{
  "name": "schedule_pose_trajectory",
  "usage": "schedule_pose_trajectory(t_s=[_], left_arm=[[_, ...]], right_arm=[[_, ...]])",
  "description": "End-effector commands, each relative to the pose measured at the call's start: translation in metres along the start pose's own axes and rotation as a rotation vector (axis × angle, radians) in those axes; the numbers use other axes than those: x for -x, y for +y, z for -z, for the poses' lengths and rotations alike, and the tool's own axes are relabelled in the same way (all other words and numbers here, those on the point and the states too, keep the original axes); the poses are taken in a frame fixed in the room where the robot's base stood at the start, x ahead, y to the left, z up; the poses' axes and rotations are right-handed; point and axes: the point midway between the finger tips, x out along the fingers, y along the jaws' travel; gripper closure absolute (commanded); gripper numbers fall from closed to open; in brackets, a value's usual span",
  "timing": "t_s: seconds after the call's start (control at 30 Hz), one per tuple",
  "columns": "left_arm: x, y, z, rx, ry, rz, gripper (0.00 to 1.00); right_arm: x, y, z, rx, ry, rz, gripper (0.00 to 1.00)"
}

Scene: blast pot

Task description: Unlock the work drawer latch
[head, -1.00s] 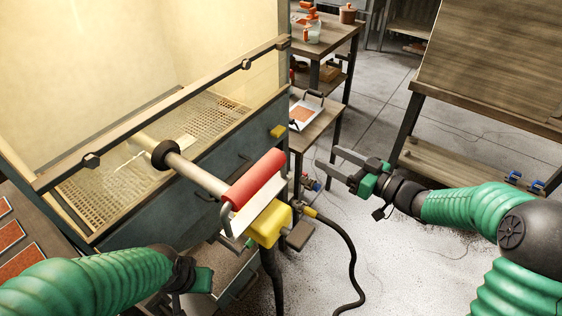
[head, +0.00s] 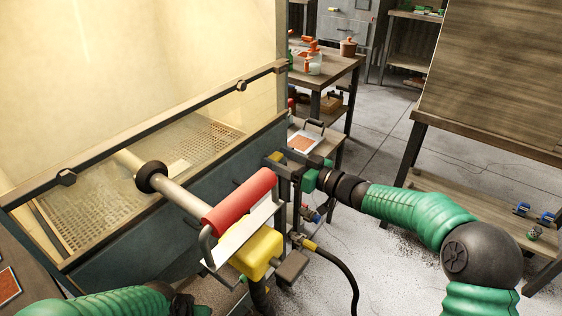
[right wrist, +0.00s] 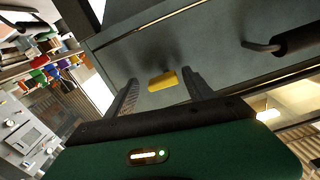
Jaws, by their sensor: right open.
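The yellow latch (head: 276,157) sits on the dark front of the blast cabinet (head: 215,180), near its right end. In the right wrist view the latch (right wrist: 162,80) is a small yellow block between my two finger ends. My right gripper (head: 283,170) is open at the cabinet front, with its fingers on either side of the latch. I cannot tell whether they touch it. In the right wrist view the gripper (right wrist: 160,84) holds nothing. My left gripper (head: 187,304) is at the bottom edge, mostly cut off, and its fingers are hidden.
A low side table (head: 325,150) stands behind the gripper.

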Motion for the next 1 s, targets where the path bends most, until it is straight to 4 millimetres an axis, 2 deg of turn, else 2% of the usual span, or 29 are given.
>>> schedule_pose_trajectory(t_s=[0.2,0.67,1.0], left_arm=[[0.0002,-0.0002,0.0001,0.001,0.000,0.000,0.64],[0.0002,-0.0002,0.0000,0.001,0.000,0.000,0.64],[0.0011,-0.0002,0.0003,0.001,0.000,0.000,0.64]], right_arm=[[0.0001,0.0002,0.0004,0.000,0.001,0.001,0.38],[0.0008,0.0013,0.0003,0.000,0.001,-0.001,0.98],[0.0006,0.0011,0.0008,0.042,0.000,-0.001,1.00]])
